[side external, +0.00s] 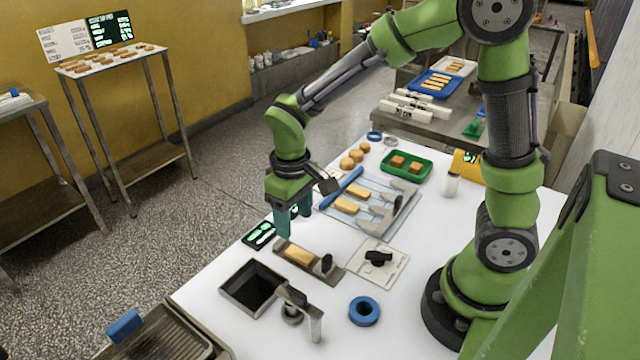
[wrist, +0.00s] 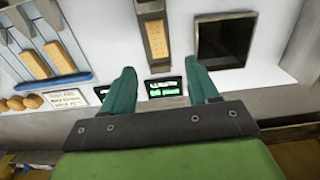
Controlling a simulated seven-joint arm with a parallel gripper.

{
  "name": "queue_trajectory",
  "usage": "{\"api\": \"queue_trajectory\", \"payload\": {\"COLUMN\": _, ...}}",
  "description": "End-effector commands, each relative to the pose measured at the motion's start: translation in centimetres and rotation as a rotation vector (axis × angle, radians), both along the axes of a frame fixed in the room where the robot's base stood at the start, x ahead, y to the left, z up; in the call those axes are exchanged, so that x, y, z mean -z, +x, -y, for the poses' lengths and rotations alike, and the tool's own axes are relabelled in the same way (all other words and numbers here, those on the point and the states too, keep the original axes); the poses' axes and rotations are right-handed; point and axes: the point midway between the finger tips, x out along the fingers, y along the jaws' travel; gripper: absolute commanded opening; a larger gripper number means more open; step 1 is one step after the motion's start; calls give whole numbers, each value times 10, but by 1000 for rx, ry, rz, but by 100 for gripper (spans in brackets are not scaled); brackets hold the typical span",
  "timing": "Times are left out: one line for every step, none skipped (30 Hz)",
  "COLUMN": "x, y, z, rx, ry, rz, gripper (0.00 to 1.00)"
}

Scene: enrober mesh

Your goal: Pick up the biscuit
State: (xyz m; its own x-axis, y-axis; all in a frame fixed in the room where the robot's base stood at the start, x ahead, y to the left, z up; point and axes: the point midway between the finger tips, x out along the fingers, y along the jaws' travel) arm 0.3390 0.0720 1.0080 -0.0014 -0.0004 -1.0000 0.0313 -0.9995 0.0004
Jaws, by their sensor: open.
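My gripper (side external: 290,220) is open and empty, its teal fingers pointing down above the table beside the black display. In the wrist view the two fingertips (wrist: 161,70) are spread apart, with nothing between them. One rectangular golden biscuit (side external: 298,254) lies on a narrow metal plate (side external: 329,272); this biscuit also shows in the wrist view (wrist: 157,40), beyond the fingers. Two more rectangular biscuits (side external: 345,205) lie on the wire mesh tray (side external: 388,217) with forks; they show at the left in the wrist view (wrist: 59,56). The gripper touches none of them.
A black square opening (side external: 252,287) and metal tap (side external: 304,310) are near the plate. A white plate with a black knob (side external: 378,258) and a blue ring (side external: 364,311) are to the right. Round biscuits (side external: 356,155) and a green tray (side external: 428,169) are at the back.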

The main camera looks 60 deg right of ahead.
Motion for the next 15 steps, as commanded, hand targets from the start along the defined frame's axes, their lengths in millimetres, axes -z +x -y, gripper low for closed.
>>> {"api": "queue_trajectory", "payload": {"x": 11, "y": -1, "z": 0, "rx": -1, "ry": -1, "rz": -5, "gripper": 60}}
{"api": "queue_trajectory", "payload": {"x": 16, "y": -1, "z": 0, "rx": -1, "ry": -1, "rz": -5, "gripper": 60}}
{"api": "queue_trajectory", "payload": {"x": 23, "y": -1, "z": 0, "rx": 0, "ry": -1, "rz": -5, "gripper": 60}}
{"api": "queue_trajectory", "payload": {"x": 27, "y": -1, "z": 0, "rx": 0, "ry": -1, "rz": -4, "gripper": 60}}
{"api": "queue_trajectory", "payload": {"x": 30, "y": -1, "z": 0, "rx": 1, "ry": -1, "rz": -4, "gripper": 60}}
{"api": "queue_trajectory", "payload": {"x": 34, "y": 0, "z": 0, "rx": 0, "ry": -1, "rz": -2, "gripper": 60}}
{"api": "queue_trajectory", "payload": {"x": 36, "y": 0, "z": 0, "rx": 1, "ry": 0, "rz": -1, "gripper": 60}}
{"api": "queue_trajectory", "payload": {"x": 37, "y": 0, "z": 0, "rx": 0, "ry": 0, "rz": 0, "gripper": 60}}
{"api": "queue_trajectory", "payload": {"x": 39, "y": 0, "z": 0, "rx": 0, "ry": 0, "rz": 1, "gripper": 60}}
{"api": "queue_trajectory", "payload": {"x": 41, "y": 0, "z": 0, "rx": 0, "ry": 0, "rz": 0, "gripper": 60}}
{"api": "queue_trajectory", "payload": {"x": 43, "y": -1, "z": 1, "rx": 1, "ry": 0, "rz": -1, "gripper": 60}}
{"api": "queue_trajectory", "payload": {"x": 47, "y": -1, "z": 1, "rx": 1, "ry": 0, "rz": -2, "gripper": 60}}
{"api": "queue_trajectory", "payload": {"x": 51, "y": -2, "z": 1, "rx": 1, "ry": 0, "rz": -3, "gripper": 60}}
{"api": "queue_trajectory", "payload": {"x": 56, "y": -2, "z": 2, "rx": 1, "ry": -1, "rz": -4, "gripper": 60}}
{"api": "queue_trajectory", "payload": {"x": 63, "y": -3, "z": 3, "rx": 1, "ry": -1, "rz": -5, "gripper": 60}}
